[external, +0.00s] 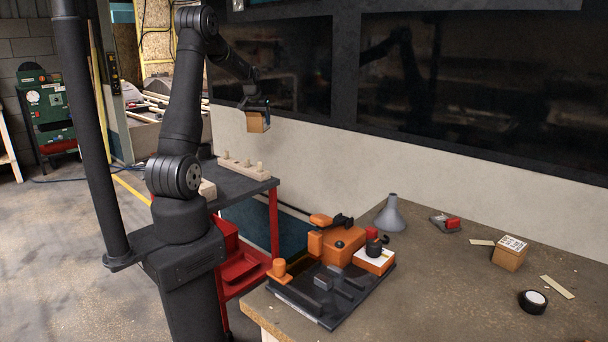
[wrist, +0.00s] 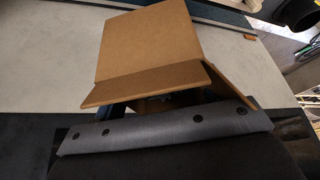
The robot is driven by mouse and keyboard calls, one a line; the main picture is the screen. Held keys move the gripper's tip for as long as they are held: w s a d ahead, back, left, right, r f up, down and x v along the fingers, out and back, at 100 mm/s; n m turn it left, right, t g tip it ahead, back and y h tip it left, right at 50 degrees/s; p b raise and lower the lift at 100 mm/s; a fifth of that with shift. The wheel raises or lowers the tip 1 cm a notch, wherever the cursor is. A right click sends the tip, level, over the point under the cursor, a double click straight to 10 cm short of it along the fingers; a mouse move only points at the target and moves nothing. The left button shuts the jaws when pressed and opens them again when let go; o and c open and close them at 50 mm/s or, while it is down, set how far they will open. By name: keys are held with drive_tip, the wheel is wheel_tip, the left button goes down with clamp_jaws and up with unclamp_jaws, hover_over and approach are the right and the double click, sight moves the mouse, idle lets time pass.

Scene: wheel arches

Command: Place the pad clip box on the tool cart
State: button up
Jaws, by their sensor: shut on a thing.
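A small brown cardboard box (external: 257,123) hangs in my gripper (external: 256,105), high above the tool cart and in front of the pale wall. In the wrist view the box (wrist: 152,45) fills the upper middle, with flaps spread towards me; the fingers are mostly hidden behind it and the grey gripper edge. The gripper is shut on this box; I cannot read a label on it. The tool cart (external: 236,178) has a dark top and red frame and stands behind my arm's base. The box is apart from the cart top.
A pale wooden strip with pegs (external: 243,169) lies along the cart top's back edge. Another pale block (external: 208,190) sits there, partly behind my arm. The workbench (external: 440,290) holds an orange machine (external: 335,243), a grey funnel (external: 390,215), a labelled box (external: 510,253) and a tape roll (external: 533,301).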

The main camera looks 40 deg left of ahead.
drive_tip(key=s+a+n+y, duration=0.1)
drive_tip(key=s+a+n, duration=0.2)
drive_tip(key=s+a, duration=0.95)
wheel_tip(320, 180, down, 10)
drive_tip(key=w+a+f, duration=0.1)
drive_tip(key=a, duration=0.1)
drive_tip(key=shift+g, duration=0.4)
drive_tip(key=s+a+f, duration=0.1)
drive_tip(key=a+f, duration=0.1)
drive_tip(key=a, duration=0.1)
drive_tip(key=s+a+f, duration=0.2)
drive_tip(key=a, duration=0.1)
drive_tip(key=s+a+f, duration=0.1)
drive_tip(key=a+f, duration=0.1)
drive_tip(key=a, duration=0.2)
drive_tip(key=shift+s+a+f, duration=0.1)
drive_tip(key=shift+s+f, duration=0.05)
drive_tip(key=shift+f, duration=2.2)
drive_tip(key=o, duration=1.3)
drive_tip(key=shift+f, duration=0.15)
